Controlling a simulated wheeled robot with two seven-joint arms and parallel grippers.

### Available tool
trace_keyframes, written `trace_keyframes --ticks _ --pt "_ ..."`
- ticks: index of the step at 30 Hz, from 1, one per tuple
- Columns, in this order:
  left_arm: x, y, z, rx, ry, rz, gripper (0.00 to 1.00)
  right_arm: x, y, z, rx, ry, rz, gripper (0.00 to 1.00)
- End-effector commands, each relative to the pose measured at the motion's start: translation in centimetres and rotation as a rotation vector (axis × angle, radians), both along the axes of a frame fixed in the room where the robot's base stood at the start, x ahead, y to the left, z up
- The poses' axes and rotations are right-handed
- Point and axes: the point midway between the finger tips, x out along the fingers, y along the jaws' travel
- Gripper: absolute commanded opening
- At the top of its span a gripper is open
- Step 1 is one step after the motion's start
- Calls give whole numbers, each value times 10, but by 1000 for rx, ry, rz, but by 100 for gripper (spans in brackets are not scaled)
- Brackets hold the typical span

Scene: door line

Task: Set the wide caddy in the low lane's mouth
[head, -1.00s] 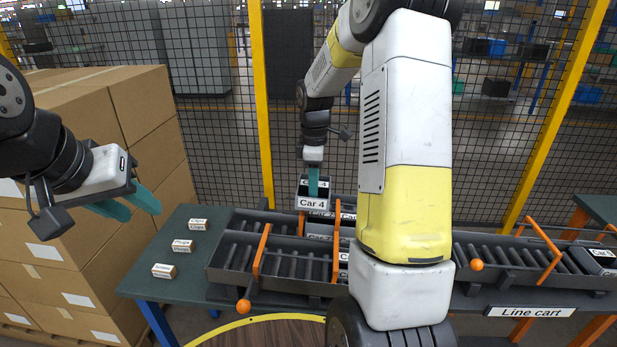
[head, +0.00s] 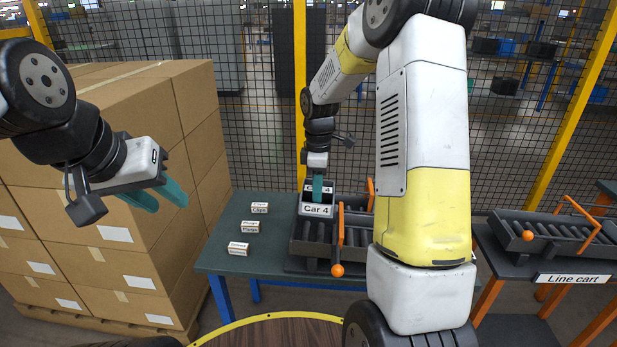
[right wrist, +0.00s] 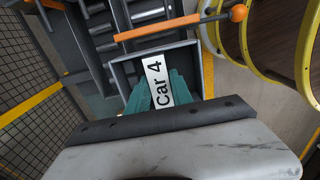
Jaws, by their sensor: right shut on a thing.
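A grey caddy labelled Car 4 (head: 317,210) hangs from my right gripper (head: 317,187), whose teal fingers are shut on it. It overlaps the left end of the roller lanes (head: 309,240) in the head view; I cannot tell whether it touches them. In the right wrist view the caddy (right wrist: 123,72) lies close to an orange bar and rollers. I cannot tell which lane is the low one; my right arm hides much of the lanes. My left gripper (head: 166,202) is open and empty, left of the table.
Small labelled boxes (head: 250,227) stand on the green table (head: 225,262) left of the lanes. An orange bar with a ball end (head: 338,269) crosses the front lane. Stacked cartons (head: 110,200) stand left. The line cart (head: 560,260) with rollers is at right.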

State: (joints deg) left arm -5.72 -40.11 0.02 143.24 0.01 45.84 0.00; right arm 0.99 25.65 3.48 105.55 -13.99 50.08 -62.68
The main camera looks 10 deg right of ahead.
Motion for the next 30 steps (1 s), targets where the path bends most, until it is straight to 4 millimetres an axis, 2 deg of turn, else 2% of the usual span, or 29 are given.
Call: trace_keyframes --ticks 21,30 --pt "0 0 0 0 0 0 36 0 0 -84 0 1 0 0" --pt "0 0 0 0 0 0 36 0 0 -104 0 -1 0 0"
